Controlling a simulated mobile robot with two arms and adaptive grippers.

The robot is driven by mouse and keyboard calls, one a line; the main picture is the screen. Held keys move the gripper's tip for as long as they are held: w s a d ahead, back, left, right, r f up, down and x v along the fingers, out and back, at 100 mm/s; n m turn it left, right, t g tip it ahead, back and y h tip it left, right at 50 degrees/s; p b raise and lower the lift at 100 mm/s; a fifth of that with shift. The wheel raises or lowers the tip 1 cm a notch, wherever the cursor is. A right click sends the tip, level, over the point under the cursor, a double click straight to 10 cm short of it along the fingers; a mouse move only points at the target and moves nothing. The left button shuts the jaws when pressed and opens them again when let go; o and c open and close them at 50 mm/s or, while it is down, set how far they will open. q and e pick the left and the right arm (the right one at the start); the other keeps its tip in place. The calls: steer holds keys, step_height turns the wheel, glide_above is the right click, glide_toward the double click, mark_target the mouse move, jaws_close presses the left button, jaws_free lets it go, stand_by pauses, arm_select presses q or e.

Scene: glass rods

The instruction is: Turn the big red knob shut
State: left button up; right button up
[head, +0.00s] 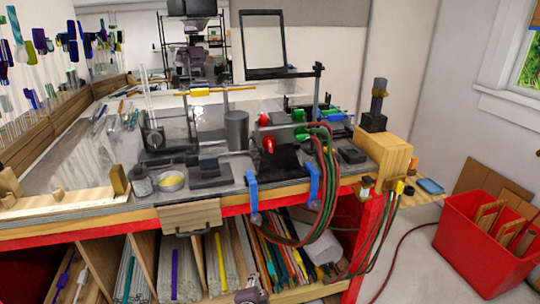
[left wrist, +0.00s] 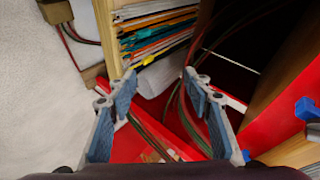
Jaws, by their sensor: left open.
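Two red knobs show on the torch at the bench's middle in the head view: an upper one (head: 264,119) and a lower one (head: 268,145). Green fittings (head: 301,132) and red and green hoses (head: 328,175) are on their right. I cannot tell which knob is the bigger. My left gripper (head: 252,296) shows only in part at the bottom edge, in front of the shelves and well below the knobs. In the left wrist view the gripper (left wrist: 159,84) is open and empty, with hoses and shelves beyond it. No knob shows there. My right gripper is not in view.
Blue clamps (head: 252,192) stick out at the bench's front edge, near the hanging hoses. A drawer (head: 190,216) with a handle sits below the top. Glass rods (head: 180,270) and colored sheets fill the shelves. A red bin (head: 468,240) stands at the right.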

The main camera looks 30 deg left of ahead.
arm_select(q)
steer(key=w+r+t+y, duration=0.15)
steer(key=w+r, duration=0.25)
steer(key=r, duration=0.7)
steer(key=m+t+y, duration=0.3)
steer(key=t, duration=0.4)
glide_toward(270, 148)
steer(key=f, duration=0.1)
steer(key=shift+t, duration=0.25)
steer(key=x, duration=0.2)
steer(key=p+x, duration=0.1)
steer(key=x, duration=0.4)
steer(key=shift+a+r+p, duration=0.15)
steer(key=shift+r+p, duration=0.25)
steer(key=shift+r, duration=0.05)
steer(key=shift+w+a, duration=0.2)
steer(key=shift+w, duration=0.4)
steer(key=c, duration=1.1)
steer(key=shift+c, duration=0.2)
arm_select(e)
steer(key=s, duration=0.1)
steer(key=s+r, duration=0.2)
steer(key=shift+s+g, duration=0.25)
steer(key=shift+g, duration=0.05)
